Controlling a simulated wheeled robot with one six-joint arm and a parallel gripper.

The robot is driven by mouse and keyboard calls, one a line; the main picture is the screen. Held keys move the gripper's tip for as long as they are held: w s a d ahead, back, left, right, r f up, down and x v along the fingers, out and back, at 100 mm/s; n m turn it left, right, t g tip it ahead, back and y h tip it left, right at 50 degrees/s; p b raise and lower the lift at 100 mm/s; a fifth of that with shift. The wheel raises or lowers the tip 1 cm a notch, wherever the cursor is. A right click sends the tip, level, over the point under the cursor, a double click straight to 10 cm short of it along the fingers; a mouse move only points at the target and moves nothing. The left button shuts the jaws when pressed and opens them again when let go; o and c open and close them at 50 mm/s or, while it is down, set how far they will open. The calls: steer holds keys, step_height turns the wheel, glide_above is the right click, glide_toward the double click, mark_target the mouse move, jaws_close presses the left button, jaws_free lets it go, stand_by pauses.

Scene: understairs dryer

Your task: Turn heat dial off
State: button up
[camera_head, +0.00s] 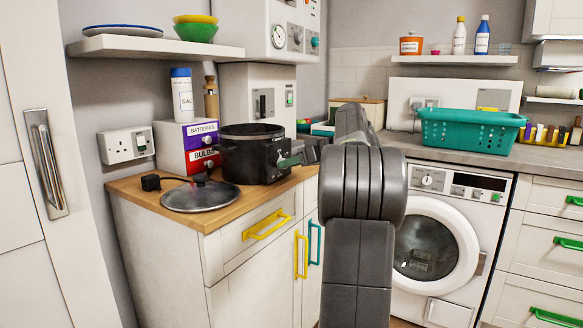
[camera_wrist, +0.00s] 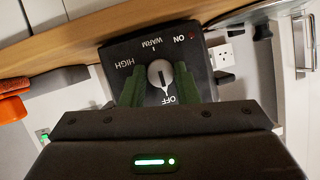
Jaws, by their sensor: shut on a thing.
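A black slow cooker (camera_head: 250,155) stands on the wooden counter, its control panel (camera_wrist: 118,55) facing my gripper. The heat dial (camera_wrist: 160,72) is a pale round knob, with the labels HIGH, WARM, ON and OFF around it. A dark line on the knob appears to point toward OFF. My gripper (camera_wrist: 159,82) has its two green fingers on either side of the dial, shut on it. In the head view my gripper (camera_head: 290,161) is at the front of the cooker, and the dial is hidden there.
A glass lid (camera_head: 200,195) lies on the wooden counter (camera_head: 135,187) in front of the cooker. A shelf (camera_head: 150,47) hangs above. The washer-dryer (camera_head: 435,240) and a teal basket (camera_head: 470,132) are to the right.

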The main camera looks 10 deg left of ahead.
stand_by(0.4)
steer(key=o, duration=1)
steer(key=p+v, duration=0.3)
steer(key=v, duration=1)
steer(key=shift+s+d+r+p, duration=0.15)
steer(key=shift+d+p, duration=0.15)
steer(key=shift+p, duration=0.1)
steer(key=b+x, duration=0.3)
steer(key=x, duration=1)
steer(key=shift+a+b, duration=0.3)
steer(key=shift+a, duration=0.05)
steer(key=shift+d, duration=0.1)
